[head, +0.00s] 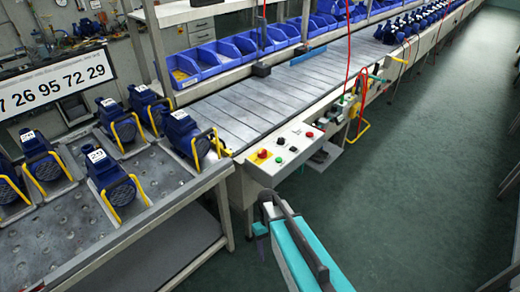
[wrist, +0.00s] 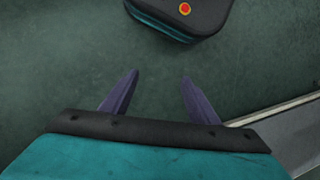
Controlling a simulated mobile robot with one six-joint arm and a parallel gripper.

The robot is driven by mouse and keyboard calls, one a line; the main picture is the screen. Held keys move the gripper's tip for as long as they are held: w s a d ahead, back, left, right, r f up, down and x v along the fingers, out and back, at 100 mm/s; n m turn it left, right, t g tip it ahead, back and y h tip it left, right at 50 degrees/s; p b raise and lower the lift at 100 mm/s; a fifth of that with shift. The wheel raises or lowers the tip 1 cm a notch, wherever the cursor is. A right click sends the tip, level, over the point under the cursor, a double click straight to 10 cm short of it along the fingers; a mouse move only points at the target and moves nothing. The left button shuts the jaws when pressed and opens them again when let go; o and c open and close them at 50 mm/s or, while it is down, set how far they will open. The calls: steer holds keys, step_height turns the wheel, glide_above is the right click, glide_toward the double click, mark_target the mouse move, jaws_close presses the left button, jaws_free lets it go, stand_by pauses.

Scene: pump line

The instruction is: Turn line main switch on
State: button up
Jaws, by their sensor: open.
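A light grey control box (head: 285,152) sits at the near end of the conveyor, on its front side. On its sloped face are a red knob on a yellow plate (head: 262,154), a green button (head: 279,161), another red button (head: 310,134) and small dark controls. Which one is the main switch, and its setting, I cannot read. My gripper (head: 258,236) is below and in front of the box, apart from it. In the wrist view my gripper (wrist: 160,77) is open, with nothing between its two purple fingers and green floor beyond. The control box is not in the wrist view.
A metal bench (head: 190,192) with blue pumps (head: 108,175) with yellow handles stands left of the box. The conveyor (head: 270,100) runs back to the right, with blue bins (head: 185,70) behind it. A red hose (head: 347,80) hangs farther along. The green floor (head: 430,160) at right is clear.

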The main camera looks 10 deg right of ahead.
steer(key=w+a+r+n+t+p, duration=0.1)
steer(key=w+a+r+n, duration=0.15)
steer(key=w+r, duration=1)
steer(key=w+a+r+n+t, duration=0.15)
steer(key=w+a+r, duration=0.25)
steer(key=w+r, duration=0.8)
step_height(320, 180, up, 14)
steer(key=t+b, duration=0.2)
steer(key=b, duration=0.2)
glide_above(262, 152)
steer(key=shift+d+r, duration=0.2)
steer(key=shift+a+f, duration=0.1)
steer(key=shift+f, duration=0.1)
steer(key=shift+f+p, duration=1.35)
steer(key=shift+f, duration=5.45)
